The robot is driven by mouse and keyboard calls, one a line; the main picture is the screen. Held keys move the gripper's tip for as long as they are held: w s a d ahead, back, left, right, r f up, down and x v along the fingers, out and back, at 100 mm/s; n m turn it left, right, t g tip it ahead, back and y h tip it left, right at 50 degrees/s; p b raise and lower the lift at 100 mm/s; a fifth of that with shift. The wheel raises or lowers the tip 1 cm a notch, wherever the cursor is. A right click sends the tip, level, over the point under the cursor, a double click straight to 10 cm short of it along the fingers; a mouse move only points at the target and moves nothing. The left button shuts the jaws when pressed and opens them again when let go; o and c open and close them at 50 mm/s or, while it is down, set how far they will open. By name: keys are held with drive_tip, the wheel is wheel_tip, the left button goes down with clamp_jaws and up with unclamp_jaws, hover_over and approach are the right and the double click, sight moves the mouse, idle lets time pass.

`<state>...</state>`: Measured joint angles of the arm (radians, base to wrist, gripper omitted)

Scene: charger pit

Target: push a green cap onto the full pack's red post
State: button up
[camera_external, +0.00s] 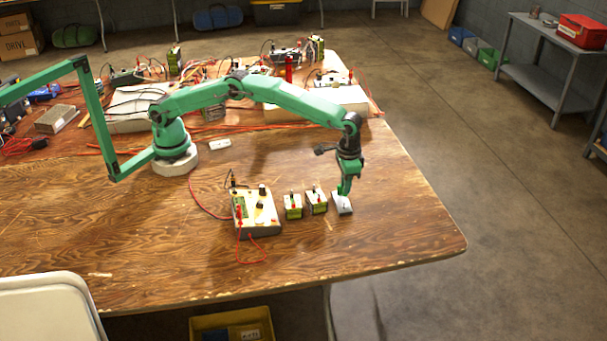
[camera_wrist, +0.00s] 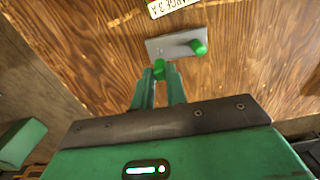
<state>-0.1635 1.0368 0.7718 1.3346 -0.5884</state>
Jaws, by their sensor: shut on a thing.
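My gripper (camera_external: 344,191) is low over a small pale tray (camera_external: 343,208) at the right end of the bench row. In the wrist view its fingertips (camera_wrist: 158,78) are closed on a green cap (camera_wrist: 159,67) at the near edge of the tray (camera_wrist: 172,46). A second green cap (camera_wrist: 198,47) stands at the tray's right end. Two small packs, a left one (camera_external: 292,208) and a right one (camera_external: 316,203), stand left of the tray with red on their tops. A pack's label (camera_wrist: 168,7) shows at the wrist view's top edge. I cannot tell which pack is full.
A pale charger box (camera_external: 262,225) with red leads (camera_external: 240,245) stands left of the packs. The wooden tabletop (camera_external: 400,225) is clear to the right of the tray, up to the rounded edge. Cluttered equipment fills the back of the table.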

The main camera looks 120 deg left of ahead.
wheel_tip(320, 180, up, 7)
drive_tip(key=shift+r, duration=0.1)
drive_tip(key=s+d+n, duration=1.1)
drive_tip(key=n, duration=0.7)
drive_tip(key=shift+s, duration=0.15)
idle(1.4)
drive_tip(key=shift+f, duration=0.35)
idle(0.4)
drive_tip(key=shift+f, duration=3.25)
drive_tip(key=shift+f, duration=0.2)
